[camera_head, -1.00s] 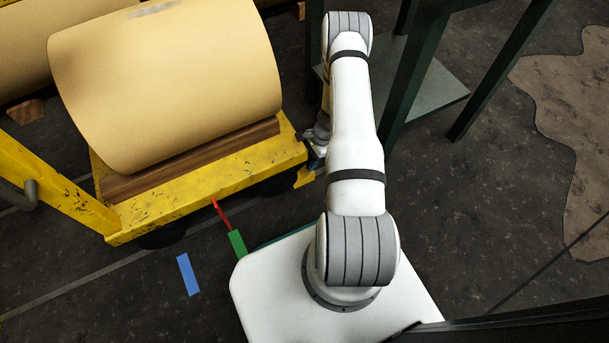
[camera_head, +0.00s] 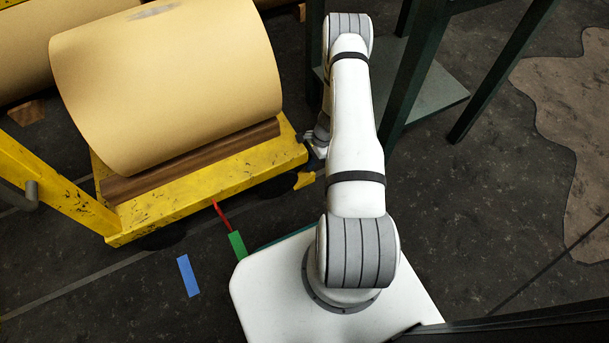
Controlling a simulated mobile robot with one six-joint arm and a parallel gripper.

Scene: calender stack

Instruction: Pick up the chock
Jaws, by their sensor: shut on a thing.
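A small yellow piece, which I take to be the chock (camera_head: 305,180), shows at the right end of the yellow cart, beside a dark wheel. Only part of it is visible. My gripper (camera_head: 316,152) is just above it, between the cart's corner and my white arm. My arm hides most of the gripper, and its fingers are too small to make out clearly. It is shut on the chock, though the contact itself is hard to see.
The yellow cart (camera_head: 215,190) carries a large tan roll (camera_head: 165,85) on a wooden cradle (camera_head: 190,165). A dark green frame with a low shelf (camera_head: 440,92) stands right of my arm. Open floor lies at the right.

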